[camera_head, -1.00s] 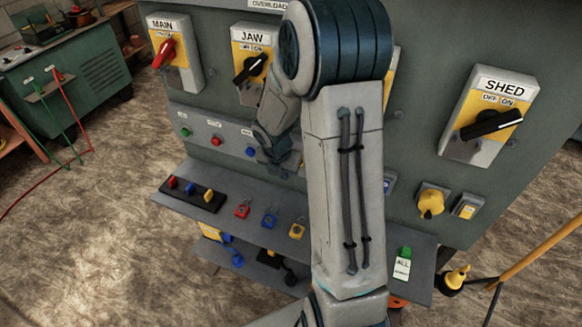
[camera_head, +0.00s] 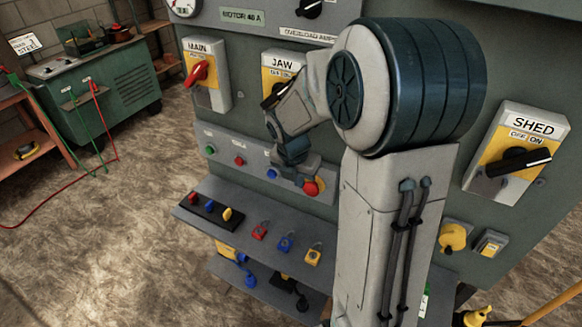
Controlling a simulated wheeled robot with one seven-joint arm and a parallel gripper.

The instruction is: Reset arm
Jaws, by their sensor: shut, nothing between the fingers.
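My arm rises through the right middle of the view, with a dark blue elbow joint and a pale grey upper link. The forearm bends away toward the control panel (camera_head: 420,200). My gripper (camera_head: 306,180) is small and partly hidden at the forearm's end, pointing down in front of the panel's lower strip. It is shut and empty. It overlaps a red mushroom button (camera_head: 314,187) in the picture; I cannot tell whether they touch. The forearm partly covers the JAW switch (camera_head: 282,72).
The MAIN switch (camera_head: 203,74) is at the left and the SHED switch (camera_head: 514,155) at the right. A shelf (camera_head: 198,222) below holds several coloured padlocks and a black block with knobs. A green cabinet (camera_head: 100,88) with cables stands back left. Floor at left is open.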

